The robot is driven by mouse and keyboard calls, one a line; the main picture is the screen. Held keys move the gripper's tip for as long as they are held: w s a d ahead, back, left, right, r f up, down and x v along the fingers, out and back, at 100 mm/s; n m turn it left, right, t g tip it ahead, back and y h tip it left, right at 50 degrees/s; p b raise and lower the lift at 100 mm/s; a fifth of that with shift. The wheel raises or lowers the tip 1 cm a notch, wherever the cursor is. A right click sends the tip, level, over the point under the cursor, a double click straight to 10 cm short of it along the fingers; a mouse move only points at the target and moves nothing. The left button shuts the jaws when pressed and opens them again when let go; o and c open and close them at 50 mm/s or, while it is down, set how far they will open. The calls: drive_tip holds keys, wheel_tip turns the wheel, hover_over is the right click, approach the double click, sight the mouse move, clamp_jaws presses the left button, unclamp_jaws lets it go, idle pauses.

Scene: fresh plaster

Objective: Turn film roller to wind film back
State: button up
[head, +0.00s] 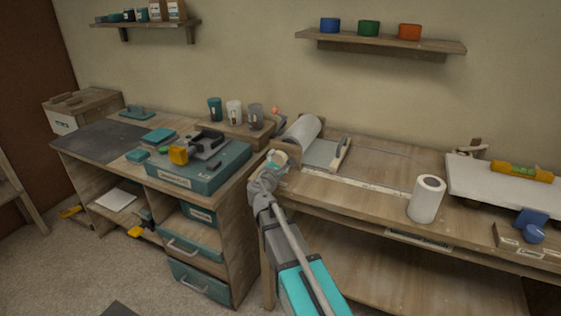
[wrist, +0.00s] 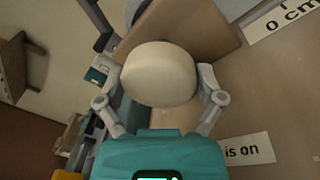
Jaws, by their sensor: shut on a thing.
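The film roller (head: 301,133) is a pale roll lying across a wooden holder at the left end of the right-hand bench. A sheet of film (head: 321,153) lies flat to its right, next to a wooden bar (head: 343,153). My gripper (head: 273,170) is at the roller's near end. In the wrist view my gripper (wrist: 160,88) has its fingers on both sides of a round cream knob (wrist: 159,73), shut on it. The knob stands in front of a wooden end plate (wrist: 200,35). The knob's far side is hidden.
A white roll (head: 425,200) stands upright on the right bench, left of a white board (head: 500,184) bearing a yellow level (head: 522,172). A teal case (head: 190,172) with tools sits on the left bench. Labels lie beside the knob. Bare bench top lies between film and white roll.

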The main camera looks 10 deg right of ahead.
drive_tip(key=shift+d+m, duration=0.1)
drive_tip(key=shift+m, duration=0.4)
drive_tip(key=o, duration=0.9)
drive_tip(key=shift+c, duration=0.2)
drive_tip(key=shift+s, duration=0.1)
drive_tip(key=shift+v, duration=3.7)
drive_tip(key=shift+s+f, duration=0.1)
